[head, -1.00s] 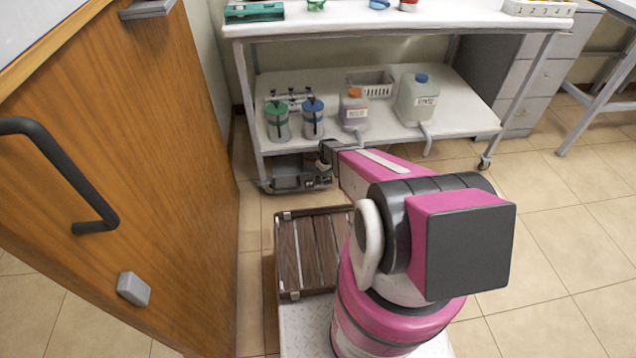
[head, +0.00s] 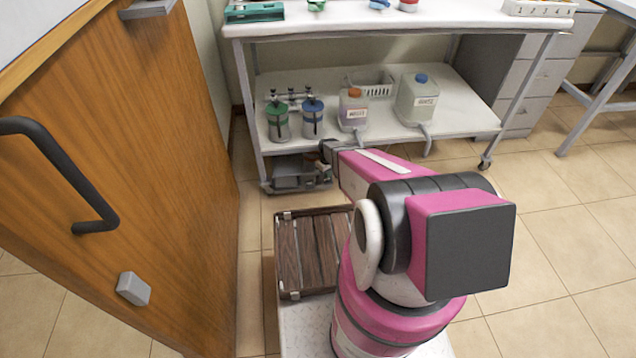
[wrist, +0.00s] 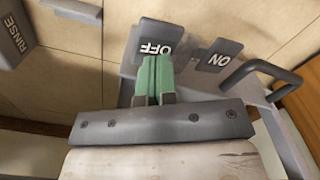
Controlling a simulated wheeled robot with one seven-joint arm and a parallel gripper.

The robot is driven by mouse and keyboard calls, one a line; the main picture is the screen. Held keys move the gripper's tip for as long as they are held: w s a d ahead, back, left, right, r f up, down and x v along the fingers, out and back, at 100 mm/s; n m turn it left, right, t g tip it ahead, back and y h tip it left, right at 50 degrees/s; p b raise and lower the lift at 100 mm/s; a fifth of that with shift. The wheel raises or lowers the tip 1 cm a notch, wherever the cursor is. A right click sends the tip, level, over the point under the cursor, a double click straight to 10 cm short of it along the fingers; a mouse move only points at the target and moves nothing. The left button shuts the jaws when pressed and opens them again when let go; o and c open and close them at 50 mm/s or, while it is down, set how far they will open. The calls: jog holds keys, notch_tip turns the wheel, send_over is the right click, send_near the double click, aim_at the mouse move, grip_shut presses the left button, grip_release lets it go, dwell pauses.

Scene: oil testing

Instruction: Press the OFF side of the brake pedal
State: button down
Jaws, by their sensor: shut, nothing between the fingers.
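The brake pedal (wrist: 190,75) is a grey unit on the floor with two tilted dark paddles in the wrist view. The OFF paddle (wrist: 160,37) is on the left and the ON paddle (wrist: 218,54) on the right; their lettering appears upside down. My gripper (wrist: 155,64) is shut and empty. Its green fingertips overlap the lower edge of the OFF paddle; I cannot tell whether they press it. In the head view, the grey pedal unit (head: 290,181) sits under the cart's left end, with my wrist beside it.
A black bar handle (wrist: 262,76) stands right of the ON paddle. The white cart (head: 455,115) holds bottles above the pedal. A wooden door (head: 130,150) is at left, and a slatted crate (head: 308,250) is nearby.

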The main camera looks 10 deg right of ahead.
jog(key=shift+f, duration=1.6)
dwell(1.2)
jog(key=shift+r, duration=3.55)
jog(key=shift+s+r, duration=0.15)
jog(key=shift+r, duration=0.1)
jog(key=s+r+m, duration=0.3)
jog(key=s+r, duration=0.7)
jog(key=r, duration=0.6)
jog(key=s+r+m, duration=0.3)
jog(key=s+r, duration=0.8)
jog(key=r, duration=0.4)
jog(key=shift+r, duration=0.4)
